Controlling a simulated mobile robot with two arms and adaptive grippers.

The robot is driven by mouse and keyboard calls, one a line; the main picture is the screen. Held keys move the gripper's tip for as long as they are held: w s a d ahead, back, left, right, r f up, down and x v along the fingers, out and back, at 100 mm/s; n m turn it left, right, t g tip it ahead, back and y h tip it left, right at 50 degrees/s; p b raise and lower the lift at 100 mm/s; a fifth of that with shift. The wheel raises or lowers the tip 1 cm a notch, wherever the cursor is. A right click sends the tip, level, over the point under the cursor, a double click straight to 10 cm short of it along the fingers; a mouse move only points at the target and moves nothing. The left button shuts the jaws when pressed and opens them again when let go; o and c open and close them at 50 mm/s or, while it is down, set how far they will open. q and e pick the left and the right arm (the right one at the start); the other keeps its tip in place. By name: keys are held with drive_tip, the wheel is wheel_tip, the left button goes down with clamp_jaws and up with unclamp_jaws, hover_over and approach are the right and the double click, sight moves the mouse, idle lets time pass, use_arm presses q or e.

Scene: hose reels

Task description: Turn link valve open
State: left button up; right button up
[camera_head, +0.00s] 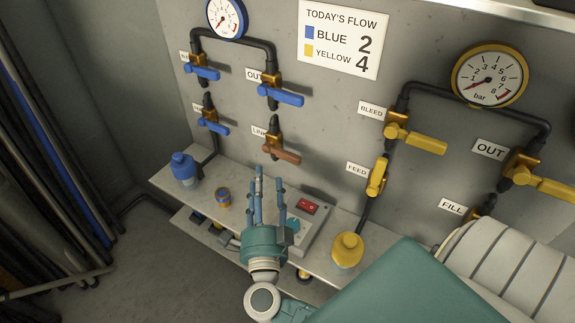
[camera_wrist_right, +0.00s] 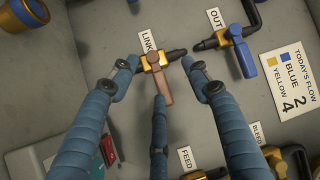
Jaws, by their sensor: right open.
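The link valve has a brass body and a copper-brown lever (camera_head: 283,154), beside the LINK label (camera_head: 259,131) on the grey wall. The lever points right and slightly down, across the line of its vertical pipe. My right gripper (camera_head: 269,174) is open, just below the valve in the head view, fingers pointing up at it. In the right wrist view my right gripper (camera_wrist_right: 163,75) has a finger on each side of the brown lever (camera_wrist_right: 160,88) and a third finger near the lever's end. I cannot tell whether any finger touches it. My left gripper is not in view.
Blue-handled valves (camera_head: 280,95) sit above and left; yellow-handled valves (camera_head: 414,138) are to the right.

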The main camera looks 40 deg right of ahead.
sight(288, 162)
drive_tip(key=w+d+m+g+b, duration=0.1)
drive_tip(key=d, duration=0.2)
drive_tip(key=w+d+m+g+h+b, duration=0.1)
drive_tip(key=w+d+m, duration=0.1)
drive_tip(key=d, duration=0.2)
drive_tip(key=w+d+m+g+b, duration=0.1)
drive_tip(key=d, duration=0.2)
drive_tip(key=shift+w+d+f+m+h, duration=0.25)
drive_tip(key=shift+w+d+m+h, duration=0.05)
drive_tip(key=shift+d+h, duration=0.1)
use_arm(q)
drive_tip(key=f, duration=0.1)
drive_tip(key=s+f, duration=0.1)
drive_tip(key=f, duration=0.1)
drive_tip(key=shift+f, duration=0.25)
use_arm(e)
clamp_jaws()
